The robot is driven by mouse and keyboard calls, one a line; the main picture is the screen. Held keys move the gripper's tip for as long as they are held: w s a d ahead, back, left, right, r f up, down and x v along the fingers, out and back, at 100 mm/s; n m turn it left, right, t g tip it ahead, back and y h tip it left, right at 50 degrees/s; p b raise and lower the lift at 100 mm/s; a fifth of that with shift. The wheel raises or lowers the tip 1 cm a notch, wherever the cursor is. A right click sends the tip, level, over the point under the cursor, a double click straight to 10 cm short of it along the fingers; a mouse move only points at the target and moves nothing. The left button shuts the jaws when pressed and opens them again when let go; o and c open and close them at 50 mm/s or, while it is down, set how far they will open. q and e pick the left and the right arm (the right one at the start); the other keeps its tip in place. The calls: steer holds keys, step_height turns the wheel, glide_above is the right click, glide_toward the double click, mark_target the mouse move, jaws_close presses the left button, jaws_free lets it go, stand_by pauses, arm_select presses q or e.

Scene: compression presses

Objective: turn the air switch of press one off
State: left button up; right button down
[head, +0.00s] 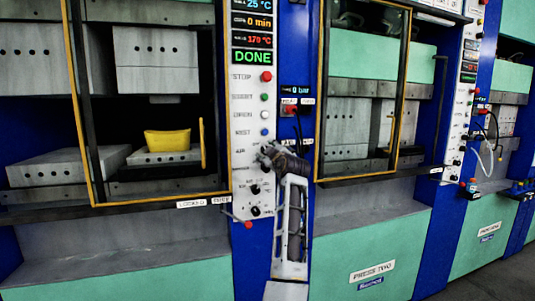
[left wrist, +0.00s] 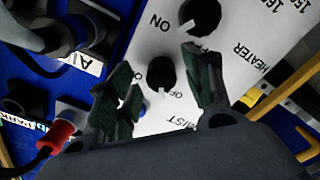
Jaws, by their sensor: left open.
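The control panel (head: 250,85) of the left press stands in the middle of the head view. Its AIR label shows, but my left gripper (head: 265,157) covers the switch beside it. In the left wrist view, a black knob (left wrist: 161,75) sits between the fingers of my open left gripper (left wrist: 158,60), below the heater knob (left wrist: 200,15) and above the MIST label. A white mark is on its lower side, near a partly legible OFF label. I cannot tell whether the fingers touch the knob. My right gripper is not in view.
The left press holds a yellow piece (head: 167,140) behind its framed door. Two more knobs (head: 255,189) sit lower on the panel. A red-fitted hose connector (left wrist: 62,132) and dark fittings lie close to the left finger. Press two (head: 372,269) stands to the right.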

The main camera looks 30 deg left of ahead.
arm_select(q)
steer(key=v, duration=0.6)
steer(key=shift+s+d, duration=0.15)
stand_by(0.5)
